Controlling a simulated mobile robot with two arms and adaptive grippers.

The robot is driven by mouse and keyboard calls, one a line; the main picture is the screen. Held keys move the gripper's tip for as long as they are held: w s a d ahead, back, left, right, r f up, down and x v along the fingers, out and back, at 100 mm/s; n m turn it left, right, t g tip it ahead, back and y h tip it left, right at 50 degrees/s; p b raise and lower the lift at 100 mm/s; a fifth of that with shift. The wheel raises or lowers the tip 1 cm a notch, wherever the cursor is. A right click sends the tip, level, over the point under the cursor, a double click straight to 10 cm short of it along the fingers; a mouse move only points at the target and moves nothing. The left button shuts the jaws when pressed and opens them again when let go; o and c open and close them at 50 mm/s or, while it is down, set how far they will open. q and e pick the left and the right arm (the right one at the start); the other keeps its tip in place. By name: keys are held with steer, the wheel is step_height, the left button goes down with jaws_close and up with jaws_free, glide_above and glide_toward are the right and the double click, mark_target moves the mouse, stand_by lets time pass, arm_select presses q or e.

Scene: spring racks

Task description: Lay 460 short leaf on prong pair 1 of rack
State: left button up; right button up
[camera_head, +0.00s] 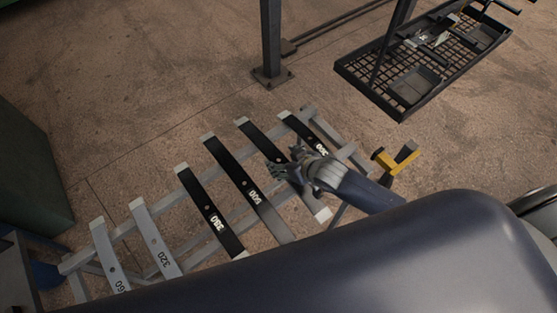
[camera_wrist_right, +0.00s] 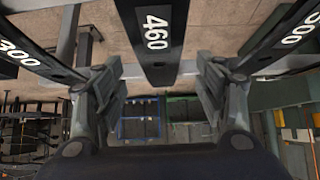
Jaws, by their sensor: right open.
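The 460 leaf (camera_wrist_right: 157,42) is a black bar with white digits, seen in the right wrist view between my right gripper's fingers (camera_wrist_right: 158,92). In the head view this black leaf (camera_head: 257,140) lies slanted across the grey rack (camera_head: 160,205), partly covered by my right gripper (camera_head: 282,168). The right gripper is open, with one finger on each side of the leaf and gaps showing in the wrist view. I cannot tell which prongs are pair 1. My left gripper is not in view.
Neighbouring black leaves marked 300 (camera_wrist_right: 30,52) and 600 (camera_wrist_right: 285,42) flank the 460 leaf. Further left lie a black leaf (camera_head: 200,200) and a grey leaf marked 320 (camera_head: 155,240). A yellow-handled part (camera_head: 398,158) stands right of the rack. A black mesh tray (camera_head: 385,98) is at the back right.

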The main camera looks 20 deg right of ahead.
mark_target(278, 159)
steer(key=shift+w+a+f, duration=0.1)
steer(key=shift+w+f, duration=0.3)
steer(key=shift+f, duration=0.05)
steer(key=p+x, duration=0.1)
steer(key=x, duration=0.1)
steer(key=shift+w+f, duration=0.15)
steer(key=shift+f, duration=0.25)
steer(key=shift+w+a+f, duration=0.2)
steer(key=shift+w+f, duration=0.15)
steer(key=shift+f, duration=0.1)
steer(key=c, duration=0.3)
jaws_close()
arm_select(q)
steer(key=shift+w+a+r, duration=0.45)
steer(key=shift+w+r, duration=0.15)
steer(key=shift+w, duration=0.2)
arm_select(e)
steer(key=shift+w+r, duration=0.2)
